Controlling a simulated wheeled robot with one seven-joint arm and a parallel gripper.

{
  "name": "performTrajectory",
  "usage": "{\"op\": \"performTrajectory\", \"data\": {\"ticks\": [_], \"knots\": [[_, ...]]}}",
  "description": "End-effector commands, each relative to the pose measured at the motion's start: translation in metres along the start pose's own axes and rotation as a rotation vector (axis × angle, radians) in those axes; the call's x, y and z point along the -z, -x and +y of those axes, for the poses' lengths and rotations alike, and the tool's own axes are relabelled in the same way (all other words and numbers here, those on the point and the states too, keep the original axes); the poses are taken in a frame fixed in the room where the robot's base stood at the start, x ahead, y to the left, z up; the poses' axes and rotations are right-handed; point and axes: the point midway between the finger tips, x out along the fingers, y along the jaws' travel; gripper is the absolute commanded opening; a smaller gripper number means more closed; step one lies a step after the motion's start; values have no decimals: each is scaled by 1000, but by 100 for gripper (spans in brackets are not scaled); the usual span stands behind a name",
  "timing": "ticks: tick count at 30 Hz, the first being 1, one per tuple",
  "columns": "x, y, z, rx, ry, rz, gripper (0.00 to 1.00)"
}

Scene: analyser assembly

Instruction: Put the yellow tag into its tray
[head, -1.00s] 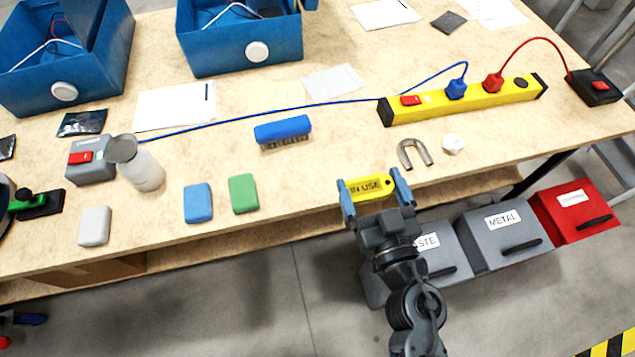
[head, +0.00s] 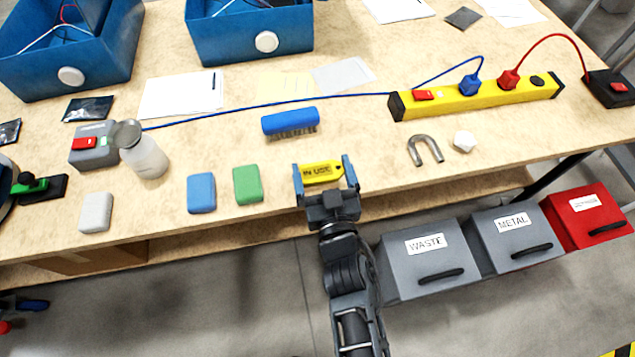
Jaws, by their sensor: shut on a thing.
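The yellow tag (head: 322,173), printed "IN USE", is in the head view near the front edge of the workbench. My gripper (head: 323,167) is shut on it, with one finger at each end of the tag. The tag's printed face is toward the camera, and it appears to be held above the bench's front edge. I cannot make out a tray for the tag in this view.
A green block (head: 248,185), a blue block (head: 201,193) and a blue brush (head: 290,121) lie left of my gripper. A horseshoe magnet (head: 426,150) and yellow power strip (head: 478,97) are to the right. Blue bins (head: 250,38) stand behind; grey waste box (head: 430,262) below.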

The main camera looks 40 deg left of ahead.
Motion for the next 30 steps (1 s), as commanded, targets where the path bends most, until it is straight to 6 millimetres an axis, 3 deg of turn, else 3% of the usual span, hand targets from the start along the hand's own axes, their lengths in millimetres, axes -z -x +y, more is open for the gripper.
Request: {"op": "performTrajectory", "data": {"ticks": [1, 8, 15, 29, 30], "knots": [[-8, -3, -3, 2, 0, 1, 65], [-13, -8, -9, 2, 0, -2, 65], [-45, -7, -9, 2, -1, -4, 65], [-52, -7, -8, 1, -1, -1, 65], [-51, -7, -8, 1, -1, -1, 97]]}}
